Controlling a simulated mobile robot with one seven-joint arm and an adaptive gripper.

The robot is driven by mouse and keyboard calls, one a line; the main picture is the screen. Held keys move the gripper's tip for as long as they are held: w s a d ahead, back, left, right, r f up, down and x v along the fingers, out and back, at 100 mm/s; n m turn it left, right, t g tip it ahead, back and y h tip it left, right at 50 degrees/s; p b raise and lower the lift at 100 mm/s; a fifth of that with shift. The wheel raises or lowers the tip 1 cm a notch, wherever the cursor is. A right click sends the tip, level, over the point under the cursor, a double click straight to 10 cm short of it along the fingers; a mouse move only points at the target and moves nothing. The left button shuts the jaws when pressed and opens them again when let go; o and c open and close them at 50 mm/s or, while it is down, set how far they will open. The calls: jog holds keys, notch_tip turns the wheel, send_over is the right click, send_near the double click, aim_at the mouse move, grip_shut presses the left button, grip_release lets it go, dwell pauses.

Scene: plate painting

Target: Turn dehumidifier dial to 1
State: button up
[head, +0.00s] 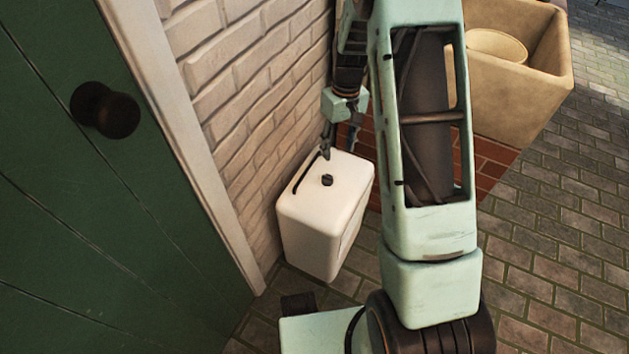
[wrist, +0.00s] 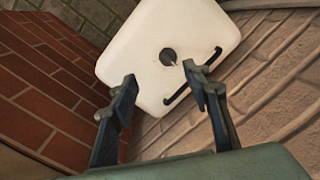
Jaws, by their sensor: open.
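The dehumidifier (head: 322,228) is a white box with rounded edges, standing on the floor against the brick wall. Its small dark round dial (head: 327,180) is on the top face, and a black handle bar (head: 306,174) lies along the wall side. In the wrist view the dial (wrist: 168,56) shows a small light mark; I cannot read any numbers. My gripper (head: 338,150) is at the far edge of the dehumidifier's top. In the wrist view my gripper (wrist: 158,80) is open and empty, its fingers apart, with the dial beyond the fingertips and not touched.
A green door (head: 70,200) with a dark knob (head: 105,110) is at left. A pale brick wall (head: 255,100) runs behind the dehumidifier. A beige open box (head: 520,105) holding a round item stands at back right. Paved floor (head: 540,240) is clear at right.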

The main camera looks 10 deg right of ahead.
aim_at(328, 176)
jog(key=shift+y, duration=0.3)
jog(key=f+b, duration=0.1)
jog(key=f, duration=0.3)
jog(key=a+f+b, duration=0.1)
jog(key=f, duration=0.3)
jog(key=a+f+b, duration=0.1)
jog(key=f, duration=0.4)
jog(key=shift+w, duration=0.3)
jog(key=shift+r, duration=0.1)
jog(key=c, duration=1.2)
